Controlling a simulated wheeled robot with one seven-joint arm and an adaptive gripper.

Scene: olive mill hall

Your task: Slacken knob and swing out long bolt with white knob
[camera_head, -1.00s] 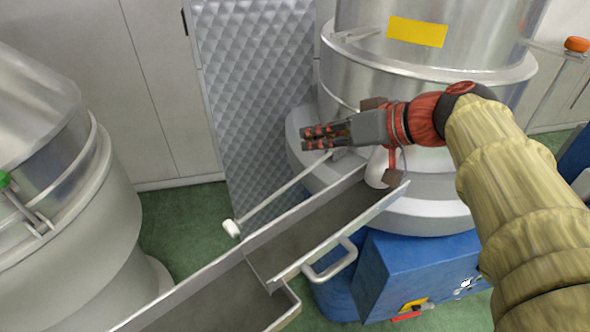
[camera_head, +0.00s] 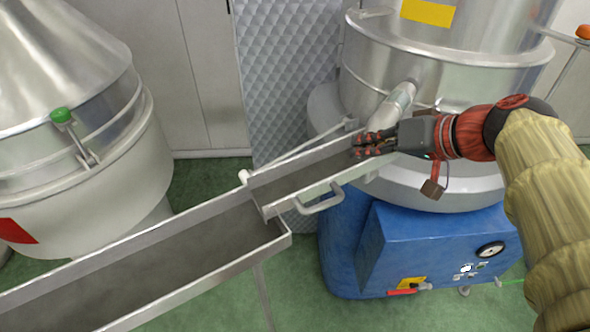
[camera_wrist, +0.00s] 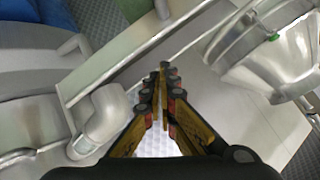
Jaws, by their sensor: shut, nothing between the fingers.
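The long bolt (camera_head: 298,151) is a thin pale rod. It slants out from the steel vessel (camera_head: 450,85), low on its left side, behind the trough's far wall. Its white knob (camera_head: 244,176) is at the outer end, by the trough's rim. My gripper (camera_head: 357,147) is shut and empty, pointing left over the upper end of the trough, below the outlet spout. It is right of the rod's inner end and well away from the white knob. In the wrist view the closed fingertips (camera_wrist: 166,70) show near the middle. I cannot tell whether they touch anything.
A steel trough (camera_head: 140,235) runs from under the spout (camera_head: 392,103) to the lower left. A second vessel (camera_head: 75,130) with a green knob (camera_head: 61,115) stands left. A blue machine base (camera_head: 430,255) is below. An orange knob (camera_head: 584,32) is far right.

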